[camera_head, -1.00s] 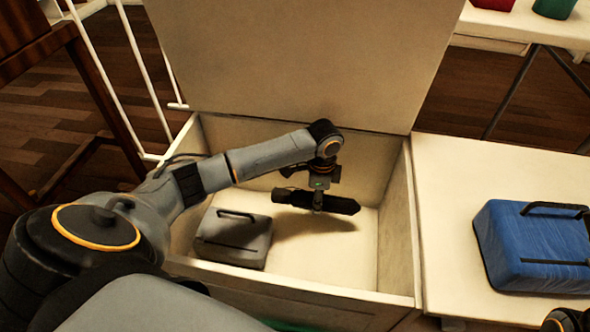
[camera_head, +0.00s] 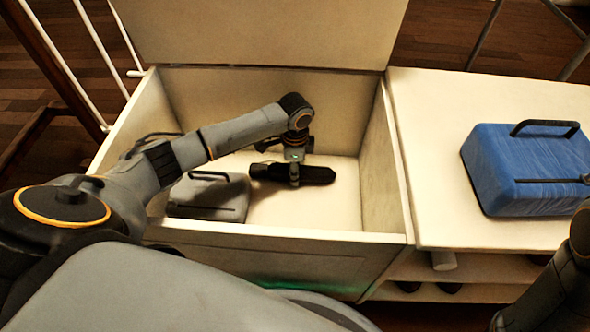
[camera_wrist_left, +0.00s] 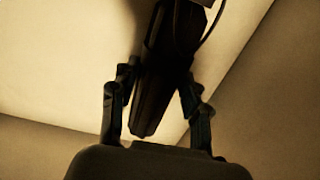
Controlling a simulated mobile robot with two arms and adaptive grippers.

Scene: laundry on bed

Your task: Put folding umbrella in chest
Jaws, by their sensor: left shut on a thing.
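The black folding umbrella (camera_head: 318,175) is inside the open cream chest (camera_head: 270,238), low over the chest floor. My left gripper (camera_head: 294,180) reaches down into the chest and is shut on the umbrella near its middle. In the left wrist view the umbrella (camera_wrist_left: 158,85) runs between the two fingers of my left gripper (camera_wrist_left: 158,100). I cannot tell whether the umbrella touches the floor. My right arm shows at the lower right edge of the head view, but its gripper is not in view.
A grey case (camera_head: 208,196) lies on the chest floor at the left. The chest lid (camera_head: 260,30) stands open at the back. A blue case (camera_head: 525,170) sits on the cream surface (camera_head: 430,150) right of the chest. The chest floor right of the umbrella is clear.

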